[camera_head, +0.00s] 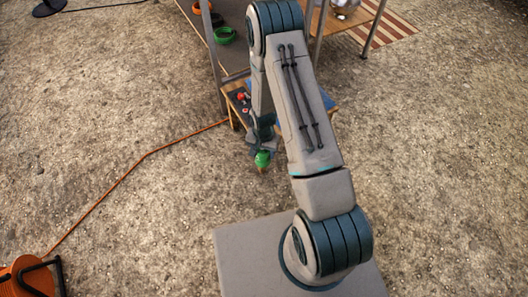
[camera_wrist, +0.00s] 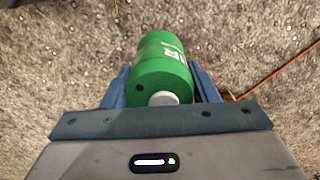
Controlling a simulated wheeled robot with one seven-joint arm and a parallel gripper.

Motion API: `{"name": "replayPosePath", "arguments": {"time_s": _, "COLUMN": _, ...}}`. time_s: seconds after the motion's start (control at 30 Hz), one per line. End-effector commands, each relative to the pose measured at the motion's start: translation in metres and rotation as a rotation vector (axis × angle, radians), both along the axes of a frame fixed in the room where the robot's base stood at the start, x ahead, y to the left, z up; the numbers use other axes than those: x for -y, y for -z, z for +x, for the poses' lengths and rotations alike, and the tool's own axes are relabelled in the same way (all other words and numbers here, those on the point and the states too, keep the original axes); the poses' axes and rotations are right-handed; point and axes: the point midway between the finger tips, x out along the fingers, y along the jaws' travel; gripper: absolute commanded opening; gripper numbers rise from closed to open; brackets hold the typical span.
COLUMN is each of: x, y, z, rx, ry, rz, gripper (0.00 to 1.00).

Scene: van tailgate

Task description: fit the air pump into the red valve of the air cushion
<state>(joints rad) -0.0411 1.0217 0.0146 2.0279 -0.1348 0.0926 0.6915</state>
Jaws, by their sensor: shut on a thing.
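The air pump is a green cylinder with pale lettering and a light grey round part; it fills the middle of the wrist view (camera_wrist: 162,72). My gripper (camera_wrist: 163,88) is shut on it, with a blue finger on each side. In the head view the green pump (camera_head: 263,159) hangs from my gripper (camera_head: 262,147), over the gravel in front of a small wooden bench. A small red thing (camera_head: 241,97) lies on the bench; it is too small to tell whether it is the valve. I cannot make out the air cushion; my arm covers part of the bench.
An orange cable (camera_head: 140,160) runs over the gravel to an orange reel (camera_head: 22,277). A striped mat (camera_head: 395,28) lies far right.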

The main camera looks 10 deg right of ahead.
Motion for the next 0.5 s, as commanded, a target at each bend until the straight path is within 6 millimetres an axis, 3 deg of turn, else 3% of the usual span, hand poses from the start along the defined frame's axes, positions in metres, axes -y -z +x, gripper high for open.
{"name": "replayPosePath", "arguments": {"time_s": 0.03, "x": 0.000, "y": -0.011, "z": 0.000, "rx": 0.001, "ry": 0.000, "rz": 0.000, "gripper": 0.22}}
{"name": "replayPosePath", "arguments": {"time_s": 0.5, "x": 0.000, "y": -0.067, "z": 0.000, "rx": 0.001, "ry": 0.000, "rz": 0.000, "gripper": 0.22}}
